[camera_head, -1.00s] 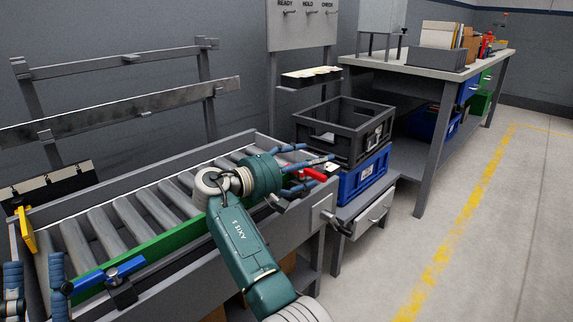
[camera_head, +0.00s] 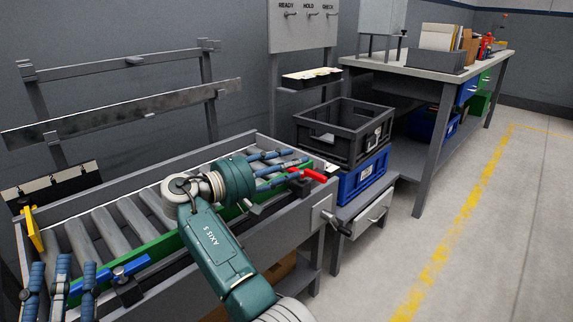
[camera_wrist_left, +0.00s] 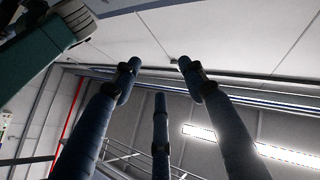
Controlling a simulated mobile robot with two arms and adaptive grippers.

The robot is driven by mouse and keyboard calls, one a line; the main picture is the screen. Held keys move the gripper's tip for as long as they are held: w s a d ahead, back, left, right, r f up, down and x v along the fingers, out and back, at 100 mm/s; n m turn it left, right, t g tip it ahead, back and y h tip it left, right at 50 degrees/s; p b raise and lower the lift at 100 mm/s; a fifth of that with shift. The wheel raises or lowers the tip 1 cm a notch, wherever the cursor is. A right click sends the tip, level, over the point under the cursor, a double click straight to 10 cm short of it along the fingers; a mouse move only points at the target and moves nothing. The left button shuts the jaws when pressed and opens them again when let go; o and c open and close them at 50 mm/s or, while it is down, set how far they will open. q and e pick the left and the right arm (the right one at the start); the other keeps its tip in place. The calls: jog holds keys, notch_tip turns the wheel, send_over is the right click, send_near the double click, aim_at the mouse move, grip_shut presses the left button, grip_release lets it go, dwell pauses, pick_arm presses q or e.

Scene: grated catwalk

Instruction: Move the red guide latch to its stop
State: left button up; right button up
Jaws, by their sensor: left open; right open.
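The red guide latch (camera_head: 314,175) is at the right end of the roller conveyor, by the green guide rail (camera_head: 158,249). My right gripper (camera_head: 295,167) is open, with its blue fingers pointing right and close to the latch. The fingers partly cover the latch's left side, and I cannot tell whether they touch it. A blue latch (camera_head: 122,270) sits near the left end of the green rail. My left gripper (camera_head: 62,266) is open at the lower left, its fingers upright beside the blue latch. They show empty in the left wrist view (camera_wrist_left: 158,75).
A black crate (camera_head: 345,147) stands on a blue crate (camera_head: 372,171) just beyond the conveyor's right end. A yellow piece (camera_head: 34,228) stands at the conveyor's left end. A workbench (camera_head: 430,65) is at the back right. The floor at right is clear.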

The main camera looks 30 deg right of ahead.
pick_arm(q)
jog(key=shift+w+f, duration=0.3)
jog(key=shift+f, duration=0.1)
pick_arm(e)
jog(key=shift+s+a, duration=0.1)
jog(key=shift+a, duration=0.35)
pick_arm(q)
jog(key=shift+r+g, duration=0.1)
jog(key=shift+g, duration=0.2)
jog(key=f, duration=0.1)
jog(key=w+f+g, duration=0.1)
jog(key=f, duration=0.1)
jog(key=shift+w+g+p, duration=0.3)
jog(key=shift+w+p, duration=0.05)
jog(key=shift+p, duration=0.05)
jog(key=shift+f, duration=0.1)
